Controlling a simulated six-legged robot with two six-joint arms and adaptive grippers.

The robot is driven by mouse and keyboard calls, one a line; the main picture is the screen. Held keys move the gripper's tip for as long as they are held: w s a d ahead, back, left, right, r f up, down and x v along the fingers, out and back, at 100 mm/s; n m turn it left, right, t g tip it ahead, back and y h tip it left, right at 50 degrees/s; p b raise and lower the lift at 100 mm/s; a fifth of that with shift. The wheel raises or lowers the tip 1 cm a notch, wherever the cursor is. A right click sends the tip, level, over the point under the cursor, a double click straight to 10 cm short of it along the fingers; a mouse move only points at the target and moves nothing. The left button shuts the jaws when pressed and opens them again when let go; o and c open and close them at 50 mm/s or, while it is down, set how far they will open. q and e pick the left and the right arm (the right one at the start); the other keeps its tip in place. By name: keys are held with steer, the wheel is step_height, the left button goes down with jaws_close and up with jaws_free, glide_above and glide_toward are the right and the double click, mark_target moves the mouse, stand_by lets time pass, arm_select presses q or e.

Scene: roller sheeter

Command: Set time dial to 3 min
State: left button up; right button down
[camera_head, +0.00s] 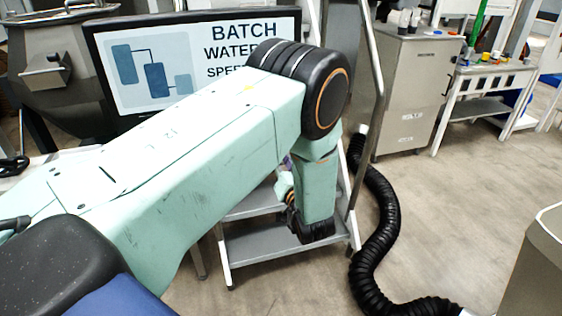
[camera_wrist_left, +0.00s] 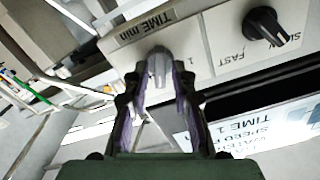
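The time dial (camera_wrist_left: 158,64) is a grey knob below the "TIME min" label on a light panel, which shows upside down in the left wrist view. A digit 1 shows beside it. My left gripper (camera_wrist_left: 159,82) has its two fingers spread, with the dial at and between the fingertips. I cannot tell whether they touch it, and the dial's pointer setting is not readable. In the head view my left arm hides the dial and most of the gripper; part of the gripper shows below the elbow (camera_head: 288,190). My right gripper is in neither view.
A black SLOW/FAST knob (camera_wrist_left: 264,25) sits on the same panel close to the dial. A screen (camera_head: 190,62) reading "BATCH WATER SPEED" stands behind my left arm. Metal steps (camera_head: 270,243) and a black hose (camera_head: 372,240) stand to the right. Open floor lies further right.

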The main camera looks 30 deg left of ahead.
arm_select(q)
steer(key=shift+o, duration=0.5)
steer(key=shift+f, duration=0.1)
steer(key=v, duration=0.7)
steer(key=shift+s+d, duration=0.15)
stand_by(0.4)
